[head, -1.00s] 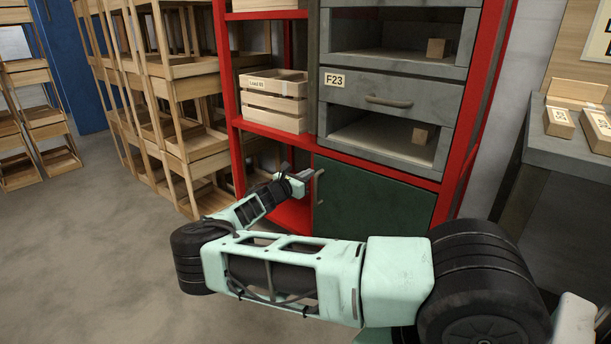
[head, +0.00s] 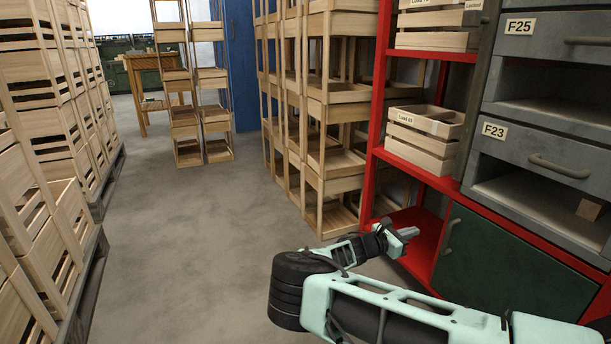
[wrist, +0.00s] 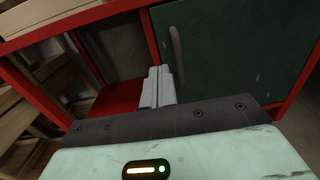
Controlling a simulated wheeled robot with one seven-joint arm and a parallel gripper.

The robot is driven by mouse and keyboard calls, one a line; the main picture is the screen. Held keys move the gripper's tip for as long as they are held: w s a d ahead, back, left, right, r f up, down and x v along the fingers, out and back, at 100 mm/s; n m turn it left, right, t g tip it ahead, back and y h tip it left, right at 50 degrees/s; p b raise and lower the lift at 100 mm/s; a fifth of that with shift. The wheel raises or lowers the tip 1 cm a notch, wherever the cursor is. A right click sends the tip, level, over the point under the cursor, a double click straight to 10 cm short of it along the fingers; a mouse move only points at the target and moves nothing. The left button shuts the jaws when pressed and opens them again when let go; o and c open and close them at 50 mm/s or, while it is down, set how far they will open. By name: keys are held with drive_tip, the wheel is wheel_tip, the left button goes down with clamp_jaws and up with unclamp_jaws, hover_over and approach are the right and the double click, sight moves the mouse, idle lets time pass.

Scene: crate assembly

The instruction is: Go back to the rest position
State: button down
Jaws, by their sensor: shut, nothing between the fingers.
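My gripper (head: 408,233) is at the end of my folded arm in the lower right of the head view. It is in front of the open bottom bay of the red shelf (head: 374,150), left of the green cabinet door (head: 505,265). In the wrist view my gripper (wrist: 158,86) shows its fingers together, with nothing between them. The green door (wrist: 240,50) and its handle (wrist: 178,52) stand beyond the fingers there. I cannot tell the exact gap between fingers and shelf.
A wooden crate (head: 420,155) sits on the red shelf. Grey drawers (head: 530,155) are at the right. Stacked wooden crates (head: 335,185) stand left of the shelf, and more crates (head: 40,240) line the left side. The grey floor (head: 185,250) between them is clear.

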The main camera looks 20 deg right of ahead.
drive_tip(key=s+a+f+m+g+y, duration=0.2)
drive_tip(key=s+a+m+g+y, duration=0.3)
drive_tip(key=s+a+m+y, duration=0.6)
drive_tip(key=s+a+r+y+p, duration=0.1)
drive_tip(key=s+a+r, duration=0.2)
drive_tip(key=a, duration=0.3)
drive_tip(key=s+a+r+y, duration=0.1)
drive_tip(key=s+a+r, duration=0.1)
drive_tip(key=s+a, duration=0.3)
drive_tip(key=s+a+r+t+y, duration=0.1)
drive_tip(key=s+a+r+y, duration=0.1)
drive_tip(key=s+a+r, duration=0.3)
drive_tip(key=s+a+r+y, duration=0.2)
drive_tip(key=s+a+r, duration=0.1)
drive_tip(key=a+r, duration=0.35)
drive_tip(key=s+a+r+t+y+p, duration=0.15)
drive_tip(key=s+a+r, duration=0.25)
drive_tip(key=s+r, duration=0.5)
wheel_tip(320, 180, up, 36)
drive_tip(key=s+p, duration=0.2)
drive_tip(key=p, duration=3.5)
drive_tip(key=shift+m+t+p, duration=0.3)
drive_tip(key=shift+t+p, duration=0.05)
drive_tip(key=shift+p, duration=0.05)
drive_tip(key=shift+d, duration=0.15)
